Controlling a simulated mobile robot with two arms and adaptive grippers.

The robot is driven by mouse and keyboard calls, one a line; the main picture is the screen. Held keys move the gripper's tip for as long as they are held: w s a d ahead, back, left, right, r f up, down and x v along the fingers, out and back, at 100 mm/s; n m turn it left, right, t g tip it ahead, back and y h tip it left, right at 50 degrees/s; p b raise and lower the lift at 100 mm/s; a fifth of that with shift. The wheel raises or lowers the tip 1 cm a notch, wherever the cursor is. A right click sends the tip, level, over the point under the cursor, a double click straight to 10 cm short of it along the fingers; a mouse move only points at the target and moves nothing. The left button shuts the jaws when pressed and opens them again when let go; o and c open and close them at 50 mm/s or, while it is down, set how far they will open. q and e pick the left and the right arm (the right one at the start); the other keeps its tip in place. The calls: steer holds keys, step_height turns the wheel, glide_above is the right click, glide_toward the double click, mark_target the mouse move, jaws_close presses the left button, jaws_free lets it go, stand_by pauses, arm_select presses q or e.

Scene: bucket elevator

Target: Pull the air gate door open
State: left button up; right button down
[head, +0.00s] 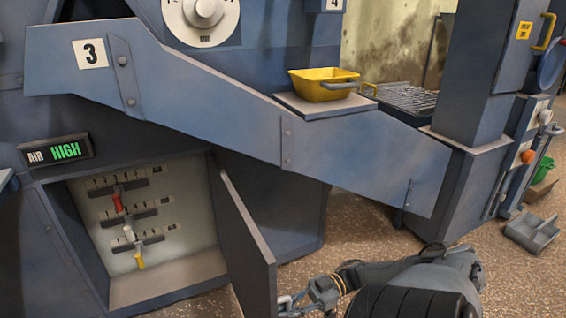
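The air gate door (242,240), a dark blue-grey panel, stands swung out from the front of the cabinet (150,291) on the right side of its opening. Inside, several slide levers show on a pale panel: a red lever (117,201), a white lever (129,233) and a yellow lever (139,256). My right gripper (287,303) is at the door's outer edge, low in the picture. Its fingertips are partly cut off and hidden, so I cannot tell whether they grip a handle. My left gripper is not in view.
A display reading AIR HIGH (56,151) is above the opening. A sloping blue chute (250,118) marked 3 runs over the door. A yellow tub (325,85) stands on the chute's ledge. A grey tray (532,231) lies on the right floor. Speckled floor lies open behind my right arm.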

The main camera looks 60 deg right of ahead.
steer(key=c, duration=1.4)
jaws_free()
steer(key=shift+o, duration=0.2)
steer(key=v, duration=1.2)
steer(key=shift+s, duration=0.1)
